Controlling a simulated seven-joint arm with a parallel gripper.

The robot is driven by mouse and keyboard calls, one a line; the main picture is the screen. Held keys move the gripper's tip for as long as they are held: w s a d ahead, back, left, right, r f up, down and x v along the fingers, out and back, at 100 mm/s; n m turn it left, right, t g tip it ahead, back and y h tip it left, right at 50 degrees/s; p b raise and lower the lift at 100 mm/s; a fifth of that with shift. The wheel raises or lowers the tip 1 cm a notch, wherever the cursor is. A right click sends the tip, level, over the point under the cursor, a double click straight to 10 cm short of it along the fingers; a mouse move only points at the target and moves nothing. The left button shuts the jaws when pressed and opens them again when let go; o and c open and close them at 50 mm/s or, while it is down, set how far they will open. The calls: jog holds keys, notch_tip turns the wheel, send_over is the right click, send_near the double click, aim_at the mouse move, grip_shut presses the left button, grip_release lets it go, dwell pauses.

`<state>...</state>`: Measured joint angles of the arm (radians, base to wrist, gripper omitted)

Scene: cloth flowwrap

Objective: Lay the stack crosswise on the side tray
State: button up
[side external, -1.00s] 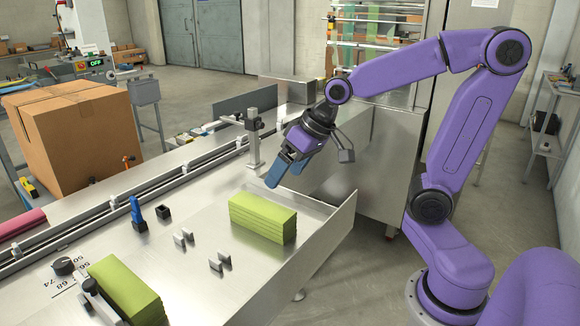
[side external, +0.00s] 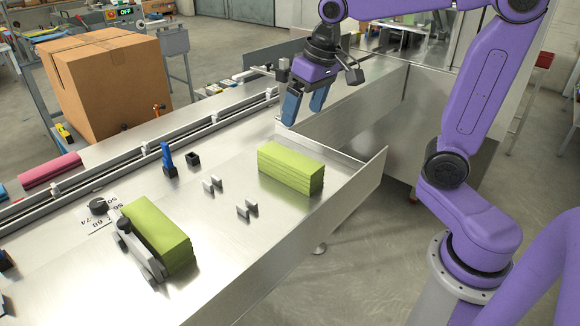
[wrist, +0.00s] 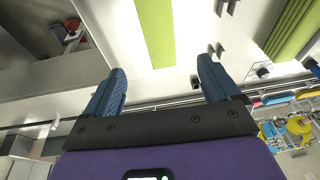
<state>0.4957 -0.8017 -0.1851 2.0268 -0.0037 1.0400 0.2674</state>
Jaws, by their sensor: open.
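One green stack of folded cloths (side external: 290,168) lies flat on the steel tray surface (side external: 225,240), near its raised end wall. A second green stack (side external: 160,236) lies farther left beside a grey bar. My gripper (side external: 302,116) points down, open and empty, above and behind the first stack and apart from it. In the wrist view, a green strip (wrist: 156,32), apparently the nearer stack, shows ahead between my spread blue fingers (wrist: 162,68). Another layered green stack (wrist: 293,28) is at the upper right. I cannot tell which surface counts as the side tray.
Small metal posts (side external: 247,208) stand between the stacks. A blue clamp (side external: 168,158), a black block (side external: 193,160) and a knob (side external: 99,206) stand near the rail. A raised wall (side external: 340,225) edges the tray's front. A cardboard box (side external: 110,85) stands behind.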

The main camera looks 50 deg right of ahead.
aim_at(290, 157)
jog(key=shift+g+h, duration=0.4)
jog(key=shift+g, duration=0.2)
jog(key=w+f, duration=0.1)
jog(key=f, duration=0.5)
jog(key=w+f, duration=0.1)
jog(key=f, duration=0.2)
jog(key=shift+w+a+f, duration=0.3)
jog(key=shift+a, duration=0.05)
jog(key=shift+w+a+f, duration=0.1)
jog(key=shift+w+f, duration=0.1)
jog(key=shift+f, duration=1.4)
jog(key=shift+w+a+f, duration=0.1)
jog(key=shift+w+f, duration=0.05)
jog(key=shift+f, duration=1.4)
jog(key=c, duration=1.1)
jog(key=shift+r, duration=0.2)
jog(key=shift+c, duration=0.2)
